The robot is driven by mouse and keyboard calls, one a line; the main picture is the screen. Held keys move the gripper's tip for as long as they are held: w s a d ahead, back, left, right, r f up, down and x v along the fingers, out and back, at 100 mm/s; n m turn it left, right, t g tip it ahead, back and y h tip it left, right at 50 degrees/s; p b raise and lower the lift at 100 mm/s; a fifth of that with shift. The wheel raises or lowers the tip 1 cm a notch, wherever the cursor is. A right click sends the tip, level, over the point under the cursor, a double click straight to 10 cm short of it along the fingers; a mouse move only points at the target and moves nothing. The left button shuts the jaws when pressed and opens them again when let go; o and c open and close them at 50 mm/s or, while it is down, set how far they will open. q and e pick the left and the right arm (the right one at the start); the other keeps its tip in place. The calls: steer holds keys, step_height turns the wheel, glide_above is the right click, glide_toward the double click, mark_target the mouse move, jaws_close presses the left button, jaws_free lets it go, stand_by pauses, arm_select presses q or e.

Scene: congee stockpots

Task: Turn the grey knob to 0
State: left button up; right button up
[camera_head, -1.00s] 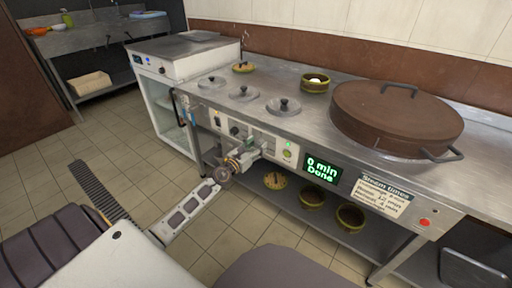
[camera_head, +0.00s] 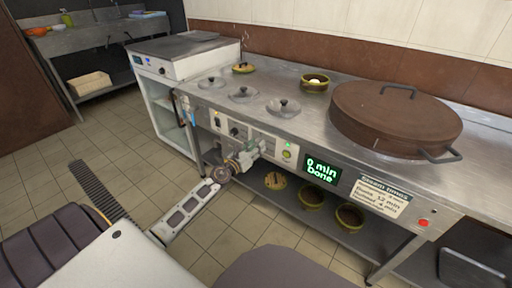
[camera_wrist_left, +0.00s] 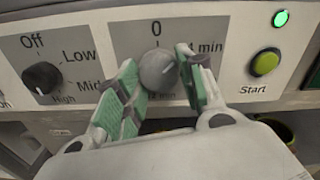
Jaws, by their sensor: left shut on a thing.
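The grey knob (camera_wrist_left: 157,70) is round and sits on a panel plate marked 0 above it, a partly covered "min" label to the right and another below. Its pointer direction is not clear. My left gripper (camera_wrist_left: 160,77) has its green-padded fingers on both sides of the knob and is shut on it. In the head view my left gripper (camera_head: 254,149) is at the counter's front panel and hides the knob. The display (camera_head: 322,170) reads "0 min Done". My right gripper is not in view.
A black knob (camera_wrist_left: 42,77) with Off, Low, Mid and High marks is left of the grey one. A green Start button (camera_wrist_left: 265,62) and a lit green lamp (camera_wrist_left: 281,18) are to the right. A large brown lidded pot (camera_head: 395,118) stands on the counter.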

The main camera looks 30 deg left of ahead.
arm_select(q)
steer(key=shift+n+p, duration=1.65)
steer(key=shift+n, duration=3.05)
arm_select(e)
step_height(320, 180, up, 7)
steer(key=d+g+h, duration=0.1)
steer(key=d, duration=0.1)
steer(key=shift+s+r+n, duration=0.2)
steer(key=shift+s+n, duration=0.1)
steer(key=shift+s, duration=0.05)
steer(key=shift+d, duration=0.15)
arm_select(q)
steer(key=o, duration=1)
steer(key=shift+s, duration=0.2)
steer(key=shift+s+a, duration=0.15)
steer(key=shift+s, duration=1.8)
steer(key=shift+s+a, duration=0.15)
steer(key=shift+s, duration=1.8)
steer(key=shift+s+a, duration=0.15)
steer(key=shift+s, duration=1.8)
